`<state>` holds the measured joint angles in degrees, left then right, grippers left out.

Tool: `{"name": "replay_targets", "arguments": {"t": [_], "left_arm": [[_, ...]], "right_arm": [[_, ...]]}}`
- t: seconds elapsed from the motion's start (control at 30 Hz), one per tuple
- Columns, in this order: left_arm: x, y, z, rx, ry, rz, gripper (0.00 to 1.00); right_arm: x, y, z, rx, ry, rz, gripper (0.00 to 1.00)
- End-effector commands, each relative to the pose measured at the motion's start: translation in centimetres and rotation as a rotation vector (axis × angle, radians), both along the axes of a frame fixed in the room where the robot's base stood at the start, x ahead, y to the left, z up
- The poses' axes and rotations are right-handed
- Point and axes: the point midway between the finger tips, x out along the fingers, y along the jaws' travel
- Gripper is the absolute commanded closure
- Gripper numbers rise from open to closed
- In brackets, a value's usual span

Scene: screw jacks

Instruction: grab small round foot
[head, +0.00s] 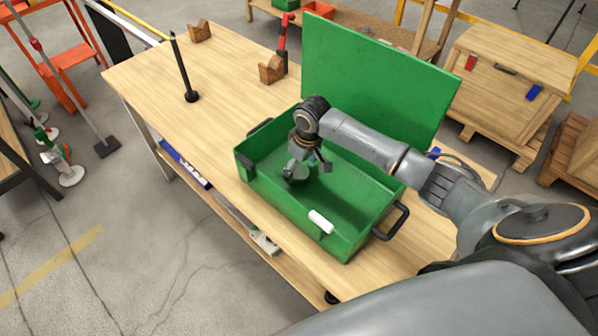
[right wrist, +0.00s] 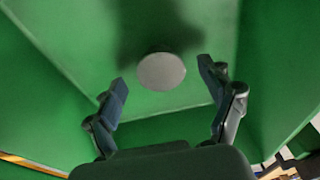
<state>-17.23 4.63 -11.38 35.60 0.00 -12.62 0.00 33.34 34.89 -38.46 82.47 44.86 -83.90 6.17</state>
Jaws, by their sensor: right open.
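The small round foot (right wrist: 162,71) is a plain light-grey disc on the green floor of the open box in the right wrist view. My right gripper (right wrist: 162,88) is open, with its two dark fingers apart, one on each side of the disc's lower edge in that view. The disc appears beyond the fingertips; I see no contact. In the head view my right gripper (head: 308,176) reaches down inside the green box (head: 362,232), and I cannot clearly make out the foot there. My left gripper is not in view.
The box walls surround my gripper, and its raised lid (head: 375,80) stands behind. A white piece (head: 320,222) is at the near side. On the wooden table (head: 225,80) stand a black rod (head: 183,68), wooden blocks (head: 199,31) and a red-topped post (head: 283,42).

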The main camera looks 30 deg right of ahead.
Motion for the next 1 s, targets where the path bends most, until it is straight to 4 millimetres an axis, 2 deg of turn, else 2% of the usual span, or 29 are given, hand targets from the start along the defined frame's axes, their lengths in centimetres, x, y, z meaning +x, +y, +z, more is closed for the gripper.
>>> {"name": "replay_targets", "arguments": {"t": [0.2, 0.47, 0.77, 1.0], "left_arm": [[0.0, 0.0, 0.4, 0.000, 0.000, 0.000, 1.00], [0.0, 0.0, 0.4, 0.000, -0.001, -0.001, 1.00], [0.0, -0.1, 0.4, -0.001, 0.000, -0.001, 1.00], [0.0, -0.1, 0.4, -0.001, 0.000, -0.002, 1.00]], "right_arm": [[0.4, 0.2, -2.2, 0.000, 0.000, 0.000, 0.19], [0.4, 0.1, -2.5, -0.001, -0.001, 0.000, 0.21], [0.4, 0.1, -2.4, -0.001, 0.000, 0.000, 0.82], [0.4, 0.1, -2.4, -0.001, -0.001, 0.000, 0.84]]}}
